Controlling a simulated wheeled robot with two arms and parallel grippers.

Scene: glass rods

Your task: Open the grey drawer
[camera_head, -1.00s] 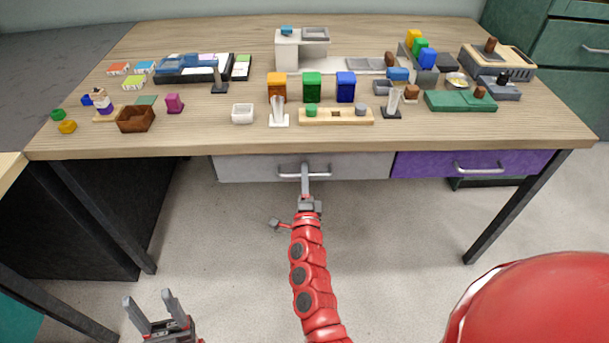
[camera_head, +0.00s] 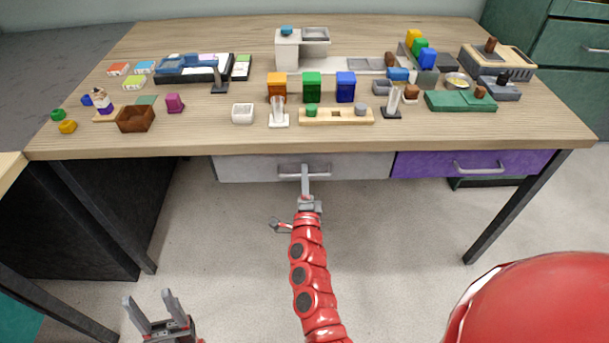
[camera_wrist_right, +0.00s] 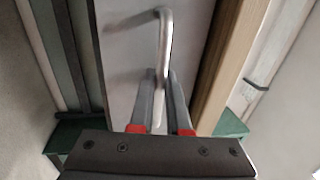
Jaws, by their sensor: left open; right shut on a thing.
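The grey drawer (camera_head: 240,168) is under the front edge of the table, left of the purple drawer. Its front looks flush with the table, with no visible gap. Its metal handle (camera_head: 318,171) is a bar across the middle of the front. My right gripper (camera_head: 305,184) is at the handle, shut on it. In the right wrist view the handle (camera_wrist_right: 164,60) runs down between the two fingers (camera_wrist_right: 160,105), in front of the drawer front (camera_wrist_right: 130,65). My left gripper (camera_head: 154,305) is open and empty, low at the left, far from the drawer.
The purple drawer (camera_head: 420,163) with its own handle is to the right. The wooden table (camera_head: 190,132) carries several blocks, trays and small stands. Dark table legs (camera_head: 512,208) stand at the sides. The floor (camera_head: 400,250) before the drawers is clear.

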